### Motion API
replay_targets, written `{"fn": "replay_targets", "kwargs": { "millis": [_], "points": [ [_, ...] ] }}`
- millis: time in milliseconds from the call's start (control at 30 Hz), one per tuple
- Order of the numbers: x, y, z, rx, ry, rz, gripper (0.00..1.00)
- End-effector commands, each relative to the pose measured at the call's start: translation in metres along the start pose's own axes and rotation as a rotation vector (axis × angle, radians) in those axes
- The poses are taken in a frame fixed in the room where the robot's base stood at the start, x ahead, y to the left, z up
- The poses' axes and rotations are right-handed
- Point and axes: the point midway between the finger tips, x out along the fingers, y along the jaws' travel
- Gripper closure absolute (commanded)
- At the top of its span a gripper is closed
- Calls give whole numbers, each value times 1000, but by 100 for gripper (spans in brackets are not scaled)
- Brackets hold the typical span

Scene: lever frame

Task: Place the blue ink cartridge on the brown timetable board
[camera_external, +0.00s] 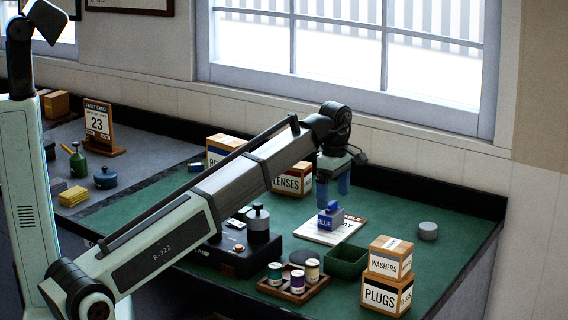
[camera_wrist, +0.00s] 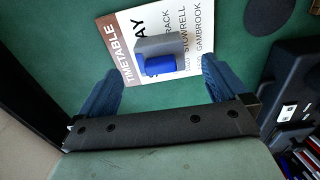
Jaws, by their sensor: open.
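The blue ink cartridge (camera_external: 331,223), labelled BLUE, with a grey part, appears to rest upright on the timetable board (camera_external: 312,236). In the wrist view the cartridge (camera_wrist: 160,65) covers part of the board's print. The board (camera_wrist: 128,37) is white with a brown strip reading TIMETABLE and lies flat on the green surface. My gripper (camera_external: 333,194) is open with blue fingers, just above and behind the cartridge. In the wrist view my gripper (camera_wrist: 164,68) has its fingers wide apart, one on either side of the cartridge, with gaps to both.
A green open bin (camera_external: 346,262), a tray of labelled jars (camera_external: 293,287) and stacked WASHERS and PLUGS boxes (camera_external: 387,281) stand in front. A black device (camera_external: 237,258) is left, a LENSES box (camera_external: 291,181) behind, a grey round piece (camera_external: 428,231) right. Green surface is clear at back right.

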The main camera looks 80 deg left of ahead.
Motion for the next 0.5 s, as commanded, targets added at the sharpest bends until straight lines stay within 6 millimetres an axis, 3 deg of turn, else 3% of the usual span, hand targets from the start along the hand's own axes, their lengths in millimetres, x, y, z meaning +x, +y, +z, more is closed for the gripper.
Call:
{"fn": "replay_targets", "kwargs": {
  "millis": [200,500],
  "points": [
    [-38,1,0,0,0,2,0],
    [-63,0,0,0,0,0,0]
  ]
}}
